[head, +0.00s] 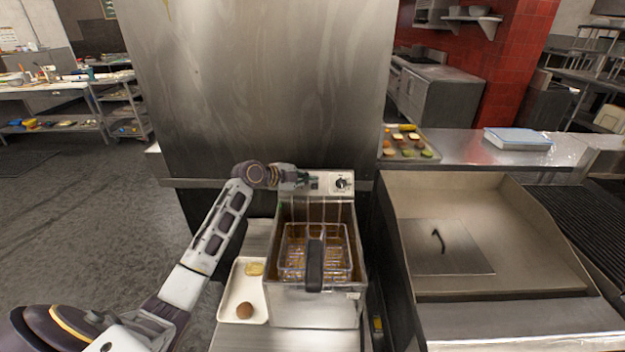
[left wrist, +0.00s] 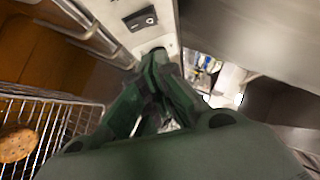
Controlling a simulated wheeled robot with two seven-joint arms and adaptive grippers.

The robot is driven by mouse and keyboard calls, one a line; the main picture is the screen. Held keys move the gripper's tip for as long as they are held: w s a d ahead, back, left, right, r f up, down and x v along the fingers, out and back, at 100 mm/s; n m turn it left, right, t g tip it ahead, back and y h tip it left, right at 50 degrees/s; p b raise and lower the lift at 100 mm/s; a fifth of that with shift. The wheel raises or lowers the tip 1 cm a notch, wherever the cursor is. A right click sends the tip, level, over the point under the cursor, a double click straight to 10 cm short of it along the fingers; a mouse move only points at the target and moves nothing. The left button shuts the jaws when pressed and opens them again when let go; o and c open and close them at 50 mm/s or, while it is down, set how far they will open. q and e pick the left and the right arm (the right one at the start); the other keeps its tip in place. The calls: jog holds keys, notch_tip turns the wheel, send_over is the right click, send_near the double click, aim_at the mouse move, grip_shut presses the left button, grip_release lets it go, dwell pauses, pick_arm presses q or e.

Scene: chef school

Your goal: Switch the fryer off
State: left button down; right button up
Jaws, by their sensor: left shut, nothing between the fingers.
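The fryer (head: 315,305) is a steel box standing on the counter in front of me. Its upright back panel carries a dark round knob (head: 341,184). The panel also shows in the left wrist view, with a dark switch (left wrist: 139,18) on it. A wire basket (head: 343,250) with a dark handle sits in the fryer. My left gripper (head: 314,183) is shut and empty, at the left part of the panel, left of the knob. In the left wrist view its fingertips (left wrist: 155,58) are close to the panel; I cannot tell whether they touch. My right gripper is not in view.
A white tray (head: 236,292) with a brown round item and a yellowish item lies left of the fryer. A brown patty (left wrist: 15,144) is in the basket. A flat griddle (head: 540,270) stands at right. A tall steel panel (head: 250,80) rises behind.

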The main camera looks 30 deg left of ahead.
pick_arm(q)
jog(key=shift+w+a+f+p, duration=0.1)
jog(key=shift+w+f+p, duration=0.1)
jog(key=shift+w+f, duration=0.5)
jog(key=shift+w+a+f+p, duration=0.15)
jog(key=shift+w+f, duration=0.3)
jog(key=shift+w, duration=0.45)
jog(key=shift+w+f+p, duration=0.2)
jog(key=shift+w+f, duration=0.35)
jog(key=shift+w, duration=0.25)
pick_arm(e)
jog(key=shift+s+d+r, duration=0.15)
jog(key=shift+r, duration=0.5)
pick_arm(q)
jog(key=shift+w+a+f+g, duration=0.1)
jog(key=shift+w+f+g, duration=0.05)
jog(key=shift+w+g, duration=0.15)
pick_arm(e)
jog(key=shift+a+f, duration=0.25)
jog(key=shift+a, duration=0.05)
pick_arm(q)
jog(key=shift+r, duration=0.2)
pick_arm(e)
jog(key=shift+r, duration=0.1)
pick_arm(q)
jog(key=shift+r, duration=0.65)
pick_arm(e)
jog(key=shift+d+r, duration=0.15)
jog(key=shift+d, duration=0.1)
